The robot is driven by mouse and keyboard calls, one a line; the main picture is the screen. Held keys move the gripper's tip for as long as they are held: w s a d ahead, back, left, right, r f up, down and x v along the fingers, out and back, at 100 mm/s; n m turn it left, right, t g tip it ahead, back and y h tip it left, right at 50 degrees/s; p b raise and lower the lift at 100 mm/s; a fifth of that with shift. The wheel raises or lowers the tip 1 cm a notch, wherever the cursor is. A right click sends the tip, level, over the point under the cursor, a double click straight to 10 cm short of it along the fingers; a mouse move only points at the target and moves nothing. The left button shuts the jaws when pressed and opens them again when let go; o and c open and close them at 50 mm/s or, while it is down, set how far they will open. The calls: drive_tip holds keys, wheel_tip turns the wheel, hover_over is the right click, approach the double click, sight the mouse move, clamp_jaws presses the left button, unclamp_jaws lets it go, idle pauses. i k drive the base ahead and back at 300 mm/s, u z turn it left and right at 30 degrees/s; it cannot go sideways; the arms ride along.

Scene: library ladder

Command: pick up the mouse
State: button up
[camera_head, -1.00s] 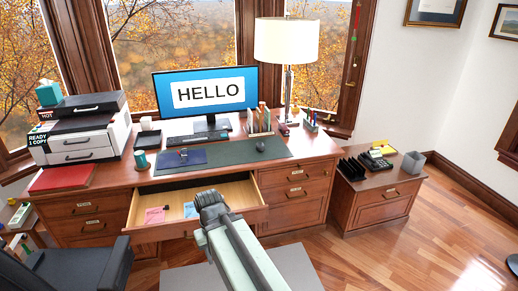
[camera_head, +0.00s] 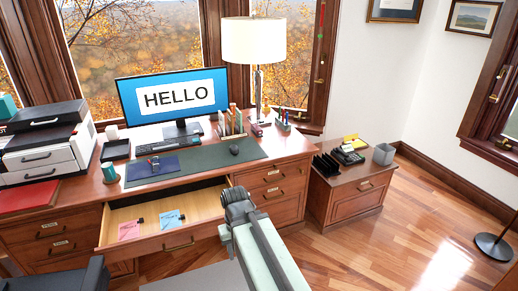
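The dark computer mouse (camera_head: 234,150) lies on the right part of the green desk mat (camera_head: 205,157), on the wooden desk. It is in plain view with nothing over it. My gripper (camera_head: 238,196) is at the end of my pale green arm, in front of the desk by the right end of the open drawer. It is nearer to me than the mouse and apart from it. I see the gripper from behind, so its fingers are hidden and I cannot tell whether they are open.
An open drawer (camera_head: 180,240) juts from the desk front, with pink and blue notes inside. A pencil holder (camera_head: 231,128) and a lamp (camera_head: 254,42) stand behind the mouse. A low cabinet (camera_head: 352,196) stands right. A dark chair (camera_head: 60,278) is at lower left.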

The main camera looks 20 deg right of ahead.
sight(234, 149)
drive_tip(key=z, duration=1.35)
drive_tip(key=i, duration=3.3)
drive_tip(key=u, duration=3.65)
drive_tip(key=i, duration=0.1)
drive_tip(key=u, duration=2.15)
